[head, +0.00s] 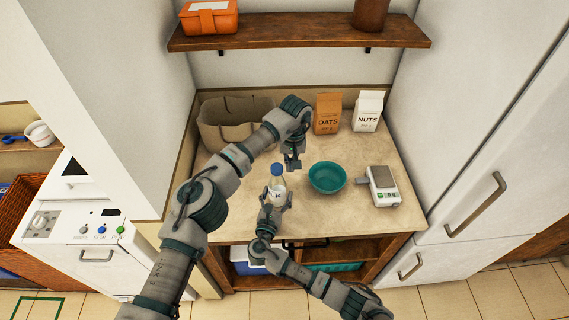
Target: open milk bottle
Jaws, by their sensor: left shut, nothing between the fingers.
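The milk bottle (277,184) stands upright near the front of the counter. It is clear and white, with a blue cap (277,169) on top. My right gripper (275,193) reaches in from the front, its fingers on both sides of the bottle's body, and looks shut on it. My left gripper (293,165) points down just behind and to the right of the cap. It is shut and empty, and seems apart from the cap. The lower part of the bottle is partly hidden by my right gripper.
An oats carton (327,114), a nuts carton (368,111) and a beige basket (220,125) stand behind. A wooden shelf (300,32) hangs above.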

